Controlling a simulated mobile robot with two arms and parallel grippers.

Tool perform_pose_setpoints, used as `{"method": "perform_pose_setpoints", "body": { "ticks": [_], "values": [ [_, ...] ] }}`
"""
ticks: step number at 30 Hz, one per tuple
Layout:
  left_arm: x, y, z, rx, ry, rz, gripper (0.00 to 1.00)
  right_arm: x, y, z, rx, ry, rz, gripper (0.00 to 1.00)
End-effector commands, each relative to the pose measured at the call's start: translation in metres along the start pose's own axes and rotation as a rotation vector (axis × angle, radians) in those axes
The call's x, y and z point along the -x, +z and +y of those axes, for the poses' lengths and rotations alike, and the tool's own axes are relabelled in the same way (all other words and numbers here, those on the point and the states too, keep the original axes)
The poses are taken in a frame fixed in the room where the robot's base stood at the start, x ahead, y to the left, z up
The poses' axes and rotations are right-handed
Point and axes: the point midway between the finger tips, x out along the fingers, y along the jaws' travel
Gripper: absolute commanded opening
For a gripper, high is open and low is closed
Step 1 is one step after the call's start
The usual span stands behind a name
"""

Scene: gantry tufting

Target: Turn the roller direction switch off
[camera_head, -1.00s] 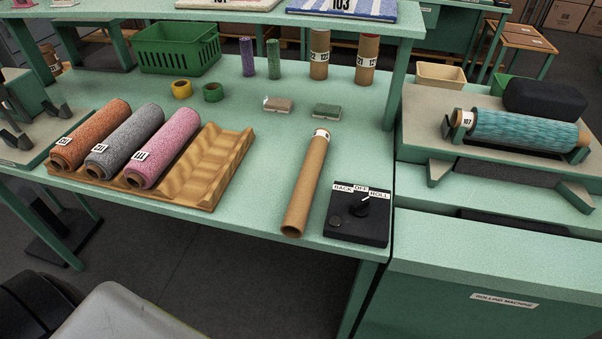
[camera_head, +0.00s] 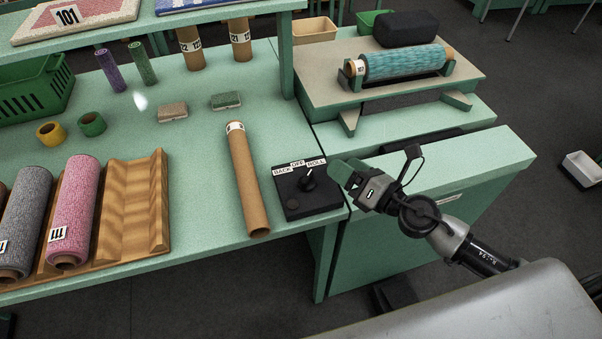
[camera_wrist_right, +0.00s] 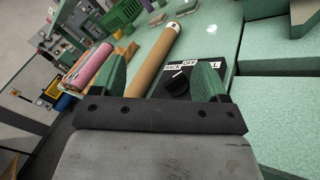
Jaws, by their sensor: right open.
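The roller direction switch is a black box (camera_head: 312,201) with a round black knob (camera_head: 307,183) and white labels BACK, OFF and ROLL. It sits at the table's front right corner. The knob's white pointer appears to aim up and right, towards ROLL. My right gripper (camera_head: 345,174) is just right of the box, apart from the knob. In the right wrist view my right gripper (camera_wrist_right: 163,66) is open and empty, with the knob (camera_wrist_right: 180,78) seen between its green fingers. The right finger partly hides the ROLL label. My left gripper is not in view.
A cardboard tube (camera_head: 247,180) lies just left of the switch box. The rolling machine (camera_head: 430,185) with a teal roll (camera_head: 402,63) stands to the right. A wooden rack (camera_head: 137,215) with rolls is at left. A shelf (camera_head: 150,35) overhangs the table's back.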

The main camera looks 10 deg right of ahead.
Motion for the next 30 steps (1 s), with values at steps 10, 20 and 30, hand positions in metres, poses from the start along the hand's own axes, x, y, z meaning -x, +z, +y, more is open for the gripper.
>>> {"method": "perform_pose_setpoints", "body": {
  "ticks": [10,20,30],
  "values": [
    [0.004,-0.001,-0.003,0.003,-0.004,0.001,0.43,0.016,-0.024,-0.033,0.698,0.120,0.459,0.74],
    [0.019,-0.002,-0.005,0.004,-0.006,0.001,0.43,-0.028,-0.045,-0.033,0.700,0.122,0.462,0.74],
    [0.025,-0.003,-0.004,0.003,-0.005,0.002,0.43,-0.073,-0.069,-0.037,0.701,0.121,0.462,0.74]
  ]
}}
